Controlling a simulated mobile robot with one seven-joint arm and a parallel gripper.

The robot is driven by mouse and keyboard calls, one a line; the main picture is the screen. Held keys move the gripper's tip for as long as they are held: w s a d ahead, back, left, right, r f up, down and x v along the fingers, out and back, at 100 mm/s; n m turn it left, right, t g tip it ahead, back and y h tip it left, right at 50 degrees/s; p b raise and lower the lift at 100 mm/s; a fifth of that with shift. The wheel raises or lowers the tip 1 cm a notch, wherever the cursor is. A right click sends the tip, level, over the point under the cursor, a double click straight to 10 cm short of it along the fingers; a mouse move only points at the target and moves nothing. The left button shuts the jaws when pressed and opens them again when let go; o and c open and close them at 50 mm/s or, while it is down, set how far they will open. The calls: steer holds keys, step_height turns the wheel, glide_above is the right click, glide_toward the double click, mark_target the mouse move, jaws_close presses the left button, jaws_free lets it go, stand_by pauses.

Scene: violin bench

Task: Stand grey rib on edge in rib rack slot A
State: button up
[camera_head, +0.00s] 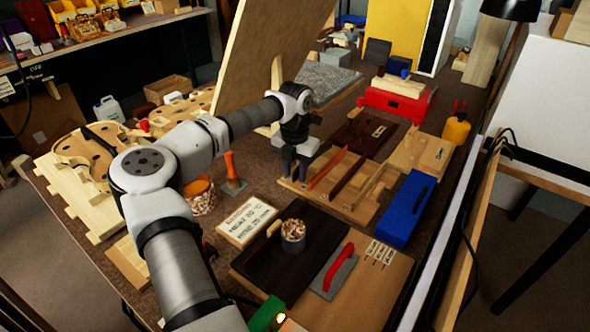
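The rib rack (348,207) is a pale wooden base right of the middle of the bench. An orange-brown rib (327,168) and a dark brown rib (351,176) stand on edge in it. Pale wooden dividers or ribs (382,183) stand to their right. My gripper (295,172) points down at the rack's left end, its dark fingers close above or in the slot area. I cannot tell whether the fingers are apart or hold something. I cannot pick out a grey rib for certain; the gripper may hide it. No slot letters are readable.
A blue case (408,208) lies right of the rack. A lettered sign (246,220), a dark tray (255,262) and a red-handled float (338,272) lie in front. An orange-handled tool (231,170) stands left. A tall leaning board (262,60) rises behind my arm.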

step_height(320, 180, up, 14)
steer(key=shift+b, duration=0.4)
steer(key=shift+f, duration=0.15)
stand_by(0.3)
